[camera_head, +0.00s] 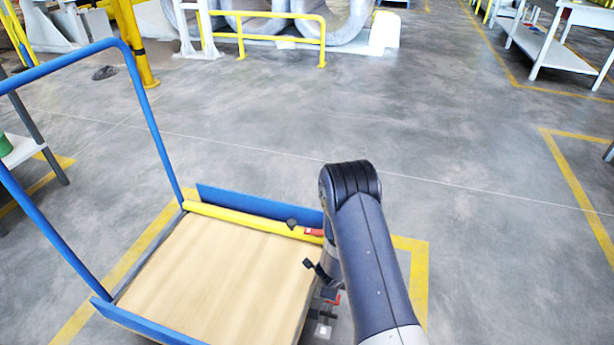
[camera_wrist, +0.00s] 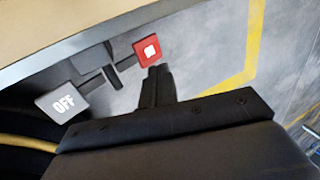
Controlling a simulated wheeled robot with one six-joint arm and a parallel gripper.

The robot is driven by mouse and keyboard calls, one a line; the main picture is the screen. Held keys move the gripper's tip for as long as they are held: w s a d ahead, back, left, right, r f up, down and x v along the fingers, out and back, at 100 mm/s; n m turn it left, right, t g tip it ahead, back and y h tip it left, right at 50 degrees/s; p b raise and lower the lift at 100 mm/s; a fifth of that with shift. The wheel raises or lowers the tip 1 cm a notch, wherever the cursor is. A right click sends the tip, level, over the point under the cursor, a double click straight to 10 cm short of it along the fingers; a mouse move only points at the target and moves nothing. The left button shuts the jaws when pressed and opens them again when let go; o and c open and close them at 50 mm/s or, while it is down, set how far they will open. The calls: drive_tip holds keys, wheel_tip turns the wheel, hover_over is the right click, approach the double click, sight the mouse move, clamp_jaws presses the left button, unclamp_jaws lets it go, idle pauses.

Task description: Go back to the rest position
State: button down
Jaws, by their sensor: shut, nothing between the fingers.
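My gripper (camera_wrist: 156,72) shows in the wrist view with its dark fingers together and empty. Its tips point toward a red square with a white mark (camera_wrist: 148,50), just beyond them in the picture; I cannot tell whether they touch. A grey block lettered OFF (camera_wrist: 62,103) lies left of the fingers. In the head view my arm reaches up from the bottom right and bends at a dark joint. The arm hides most of the gripper there. A small red part (camera_head: 333,299) and a pale-labelled block (camera_head: 323,331) show beside the arm, low down.
A cart with a blue frame (camera_head: 140,85) and wooden deck (camera_head: 215,275) stands left of my arm. A yellow bar (camera_head: 240,219) lies along its far edge. Large coils behind a yellow rail (camera_head: 270,14) stand at the back. Grey floor right of the arm is clear.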

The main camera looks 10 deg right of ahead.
drive_tip(key=b+x, duration=0.2)
drive_tip(key=x, duration=0.7)
drive_tip(key=shift+f, duration=0.2)
drive_tip(key=shift+r, duration=0.1)
drive_tip(key=p+v, duration=0.3)
drive_tip(key=v, duration=0.7)
drive_tip(key=b+x, duration=0.3)
drive_tip(key=x, duration=0.7)
drive_tip(key=shift+d+f, duration=0.1)
drive_tip(key=shift+f, duration=0.25)
drive_tip(key=p+v, duration=0.3)
drive_tip(key=v, duration=1.1)
drive_tip(key=shift+s+a+r, duration=0.25)
drive_tip(key=shift+s+r, duration=0.05)
